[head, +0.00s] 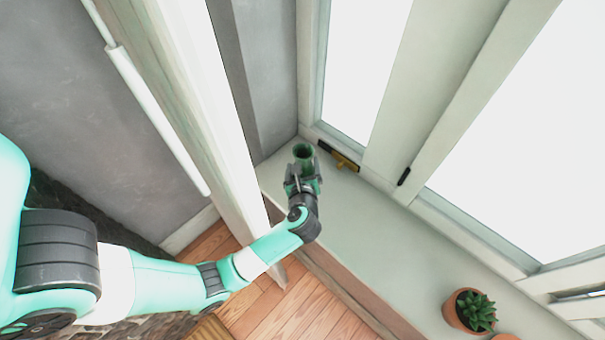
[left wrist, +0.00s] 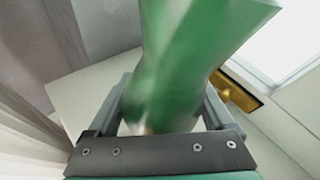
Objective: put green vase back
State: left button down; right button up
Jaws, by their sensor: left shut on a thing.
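The green vase (head: 304,153) is at the far corner of the pale window sill (head: 352,215), its open mouth facing up in the head view. My left gripper (head: 303,180) is shut on the vase, reaching it from the near side. In the left wrist view the vase (left wrist: 190,65) stands between the two fingers (left wrist: 165,112) and fills the middle of the picture. The vase's base is hidden, so I cannot tell whether it touches the sill. My right gripper is not in view.
A yellow and black object (head: 340,157) lies on the sill just right of the vase, by the window frame. A potted succulent (head: 470,311) stands at the sill's lower right. The sill between is clear.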

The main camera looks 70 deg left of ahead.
pick_arm(q)
notch_tip(320, 180, down, 3)
jog(key=shift+b, duration=0.5)
jog(key=shift+r, duration=0.15)
grip_release()
jog(key=shift+f, duration=0.2)
jog(key=shift+r, duration=0.15)
jog(key=shift+s+d+r, duration=0.1)
jog(key=shift+d+r, duration=0.05)
jog(key=p+v, duration=0.3)
jog(key=v, duration=0.8)
jog(key=shift+s+d, duration=0.1)
jog(key=shift+d, duration=0.2)
